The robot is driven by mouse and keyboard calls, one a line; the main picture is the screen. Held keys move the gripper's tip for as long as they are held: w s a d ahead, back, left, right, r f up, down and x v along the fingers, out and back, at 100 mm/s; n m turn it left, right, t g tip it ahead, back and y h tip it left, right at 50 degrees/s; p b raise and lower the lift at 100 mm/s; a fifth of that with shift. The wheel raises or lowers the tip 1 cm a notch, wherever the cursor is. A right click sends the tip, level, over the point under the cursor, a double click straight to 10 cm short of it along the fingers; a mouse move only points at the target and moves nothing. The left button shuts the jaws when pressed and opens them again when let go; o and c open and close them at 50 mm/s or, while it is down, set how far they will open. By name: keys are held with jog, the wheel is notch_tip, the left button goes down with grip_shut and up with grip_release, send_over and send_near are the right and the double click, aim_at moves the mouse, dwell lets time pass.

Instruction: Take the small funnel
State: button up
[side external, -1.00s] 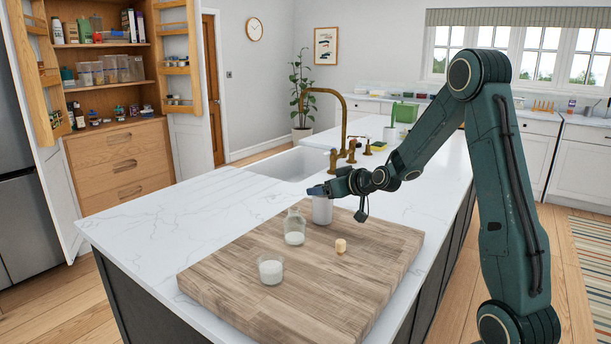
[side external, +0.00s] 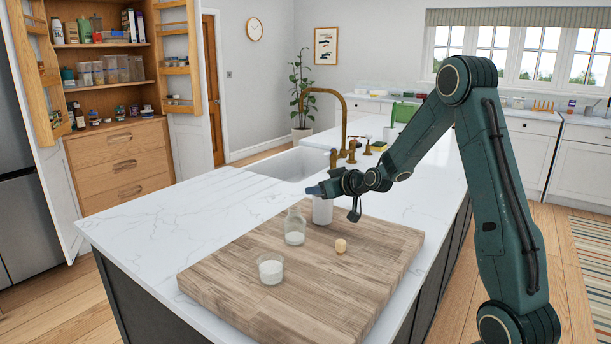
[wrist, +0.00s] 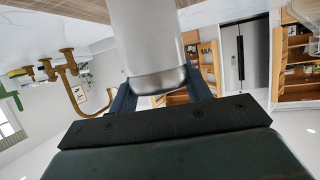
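No funnel can be made out in either view; the small items in the racks are too small to tell. My gripper (side external: 313,190) is level over the counter, at the top of a white canister (side external: 322,211). In the wrist view, which is upside down, the two fingers (wrist: 160,94) are spread, with the far cabinet showing in the gap between them. The canister (wrist: 147,40) stands in front of the fingers there and hides part of them. I see nothing held; whether a finger touches the canister is unclear.
A wooden board (side external: 235,277) carries a flask (side external: 295,230), a glass of white contents (side external: 271,269) and a small cork-coloured piece (side external: 340,246). The open cabinet (side external: 122,130) with door racks (side external: 176,58) stands back left. The tap (side external: 343,120) rises behind my gripper.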

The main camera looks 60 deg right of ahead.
jog(key=shift+c, duration=0.9)
jog(key=shift+r, duration=0.1)
notch_tip(320, 180, up, 20)
dwell(0.6)
